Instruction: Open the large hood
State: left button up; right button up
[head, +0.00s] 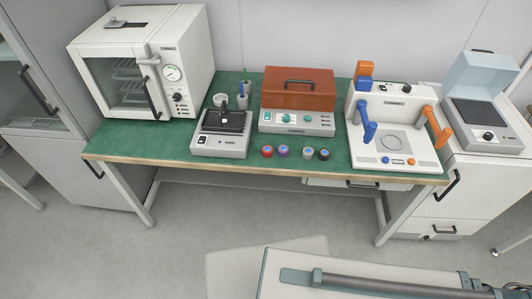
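A large orange-brown, see-through hood (285,96) sits closed on a white instrument (318,124) in the middle of the green table. A dark bar handle (299,83) is on top of the hood. The instrument's front panel has green knobs. A second, smaller light-blue hood (481,74) stands raised on a white device (484,138) at the far right. Neither of my grippers is in view.
The green tabletop (175,151) has free room at its front left. A white oven (143,69), a small black-topped device (221,136) and a white station (394,147) with blue and orange levers flank the hooded instrument. Several small round caps (283,152) lie before it. Open floor (225,205) lies in front.

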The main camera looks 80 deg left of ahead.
aim_at(284, 88)
jog(key=u, duration=0.4)
jog(key=l+u, duration=0.1)
jog(key=u, duration=1.2)
jog(key=k+u, duration=0.1)
jog(key=u, duration=0.7)
